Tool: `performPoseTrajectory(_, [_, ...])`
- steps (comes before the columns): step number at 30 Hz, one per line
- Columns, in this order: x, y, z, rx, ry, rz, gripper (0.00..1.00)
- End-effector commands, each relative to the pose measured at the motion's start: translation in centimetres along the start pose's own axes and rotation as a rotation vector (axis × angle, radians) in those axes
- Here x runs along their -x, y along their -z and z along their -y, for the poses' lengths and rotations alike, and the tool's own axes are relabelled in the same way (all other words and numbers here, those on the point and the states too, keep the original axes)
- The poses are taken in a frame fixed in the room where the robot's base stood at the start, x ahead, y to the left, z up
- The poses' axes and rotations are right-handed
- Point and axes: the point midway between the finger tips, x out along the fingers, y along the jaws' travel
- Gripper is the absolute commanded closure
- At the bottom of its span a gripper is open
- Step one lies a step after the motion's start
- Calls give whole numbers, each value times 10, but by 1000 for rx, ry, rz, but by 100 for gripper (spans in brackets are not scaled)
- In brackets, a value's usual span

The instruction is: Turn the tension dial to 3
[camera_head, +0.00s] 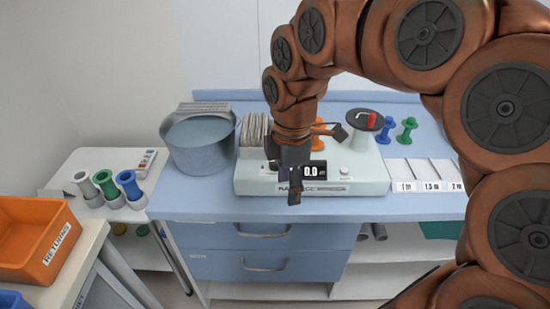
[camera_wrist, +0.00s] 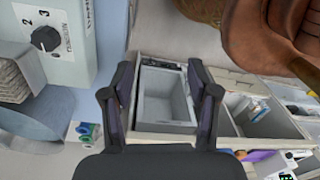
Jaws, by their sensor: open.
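The tension dial (camera_wrist: 44,38) is a round black knob on the pale front face of the machine (camera_wrist: 68,62), at the upper left of the wrist view. White-panel numbers 2 and 3 show beside it; its exact setting is too small to tell. In the head view the pale machine (camera_head: 245,184) stands on the blue counter, with a display reading 0.0. My gripper (camera_head: 290,186) hangs in front of its left part and hides the dial there. In the wrist view my gripper (camera_wrist: 160,98) is open and empty, its fingers apart from the dial.
A metal pot (camera_head: 200,150) stands left of the machine. Blue and green spools (camera_head: 408,130) stand at the right, near labelled trays (camera_head: 430,186). An orange bin (camera_head: 35,238) and several coloured rolls (camera_head: 105,184) are at the left. The counter's front edge is clear.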

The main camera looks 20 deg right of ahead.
Motion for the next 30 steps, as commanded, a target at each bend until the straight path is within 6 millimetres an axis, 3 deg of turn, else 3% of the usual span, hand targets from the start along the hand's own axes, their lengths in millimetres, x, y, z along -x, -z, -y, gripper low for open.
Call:
performPoseTrajectory(9, [12, 0, -94, 637, -48, -8, 40])
performPoseTrajectory(15, [10, -9, -137, 949, -58, 6, 40])
performPoseTrajectory(21, [7, -16, -159, 1111, -61, 19, 40])
performPoseTrajectory(30, [-9, -18, -164, 1144, -61, 23, 40])
